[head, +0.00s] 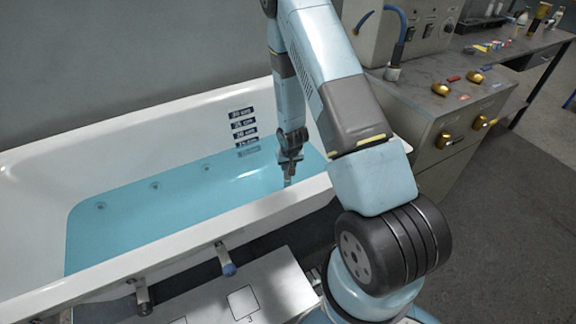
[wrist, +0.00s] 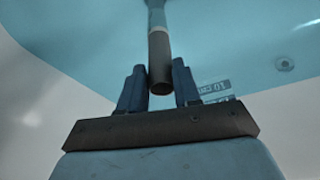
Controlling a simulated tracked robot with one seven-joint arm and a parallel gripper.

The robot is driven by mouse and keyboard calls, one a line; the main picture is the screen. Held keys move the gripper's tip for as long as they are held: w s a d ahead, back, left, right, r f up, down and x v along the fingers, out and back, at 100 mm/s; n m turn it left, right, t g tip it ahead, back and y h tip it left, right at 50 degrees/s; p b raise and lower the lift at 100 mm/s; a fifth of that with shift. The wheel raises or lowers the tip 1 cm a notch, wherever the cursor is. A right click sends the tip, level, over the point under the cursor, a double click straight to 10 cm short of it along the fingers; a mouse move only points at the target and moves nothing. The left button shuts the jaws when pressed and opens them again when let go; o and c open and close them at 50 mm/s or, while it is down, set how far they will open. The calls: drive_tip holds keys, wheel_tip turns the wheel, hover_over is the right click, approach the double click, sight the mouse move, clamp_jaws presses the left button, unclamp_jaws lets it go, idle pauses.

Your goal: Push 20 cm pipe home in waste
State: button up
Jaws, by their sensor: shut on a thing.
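My gripper (head: 290,158) is low over the right end of the tub, close above the water. In the wrist view my gripper (wrist: 159,77) has its two dark blue fingers on either side of a pipe. The pipe (wrist: 159,50) is dark grey with a pale band and a bluish part further off. It is upright or nearly so in the head view (head: 288,179), where only a short piece shows below the fingers. Its lower end runs down into the water. The waste is hidden, so I cannot tell whether the pipe is in it.
The white tub (head: 60,160) holds blue water (head: 150,215). Depth labels (head: 243,125) mark its back wall, and round fittings show under the water. Two short rods (head: 225,260) stick out by the front rim. A cabinet with brass knobs (head: 441,89) stands right.

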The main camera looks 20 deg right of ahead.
drive_tip(key=shift+f, duration=2.25)
drive_tip(key=o, duration=1.1)
drive_tip(key=shift+r, duration=0.1)
drive_tip(key=v, duration=1.3)
drive_tip(key=shift+s+r, duration=0.15)
drive_tip(key=shift+r, duration=0.1)
